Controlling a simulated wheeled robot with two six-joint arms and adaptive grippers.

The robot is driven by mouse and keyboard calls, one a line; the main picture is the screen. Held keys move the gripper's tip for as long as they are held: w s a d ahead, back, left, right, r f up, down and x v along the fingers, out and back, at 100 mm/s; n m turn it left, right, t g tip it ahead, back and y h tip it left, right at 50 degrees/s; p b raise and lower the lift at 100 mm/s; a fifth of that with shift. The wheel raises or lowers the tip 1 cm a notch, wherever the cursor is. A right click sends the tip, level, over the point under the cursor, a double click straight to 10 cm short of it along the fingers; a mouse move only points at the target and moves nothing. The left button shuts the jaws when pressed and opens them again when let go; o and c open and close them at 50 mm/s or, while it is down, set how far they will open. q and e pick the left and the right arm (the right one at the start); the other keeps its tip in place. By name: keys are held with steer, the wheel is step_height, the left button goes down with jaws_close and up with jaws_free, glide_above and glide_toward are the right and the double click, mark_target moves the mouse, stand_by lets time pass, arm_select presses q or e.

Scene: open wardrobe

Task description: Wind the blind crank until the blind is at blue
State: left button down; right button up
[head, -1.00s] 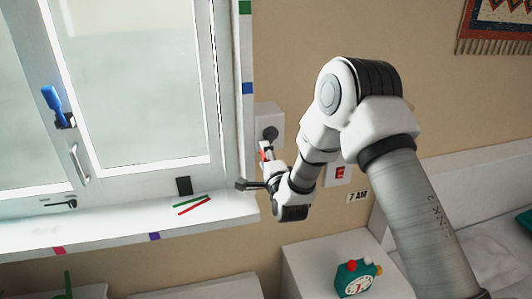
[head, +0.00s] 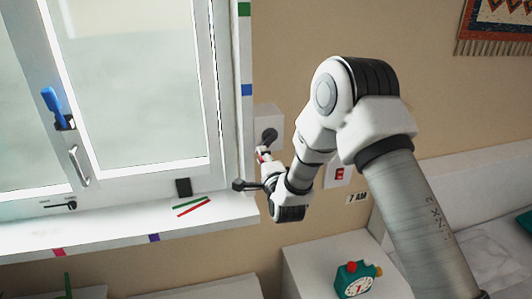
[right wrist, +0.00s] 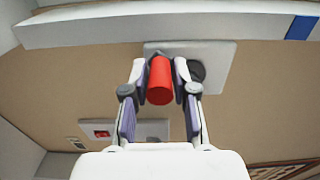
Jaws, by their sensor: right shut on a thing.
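The blind crank is on a white wall box (head: 267,112) with a dark round hub (head: 270,135), right of the window. Its red handle (right wrist: 160,82) sits between the fingers of my right gripper (right wrist: 160,72) in the right wrist view. The gripper is shut on it. In the head view my right gripper (head: 263,154) is just below the hub and partly hides the handle. A blue mark (head: 247,90) is on the window's right frame, with a green mark (head: 244,9) above it. I cannot make out the blind's lower edge. My left gripper is not in view.
A white sill (head: 110,236) with red and green sticks (head: 194,206) lies left of my gripper. A switch plate with a red switch (head: 339,174) is to the right. A teal clock (head: 357,279) stands on a white cabinet below. A blue window handle (head: 55,105) is at left.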

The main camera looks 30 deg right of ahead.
steer(key=shift+w+a+r, duration=0.1)
steer(key=shift+a+r, duration=0.45)
steer(key=shift+r, duration=0.05)
steer(key=shift+w+r+p, duration=0.1)
steer(key=shift+r+p, duration=0.2)
steer(key=shift+r, duration=0.3)
steer(key=shift+a+r, duration=0.2)
steer(key=shift+r, duration=0.2)
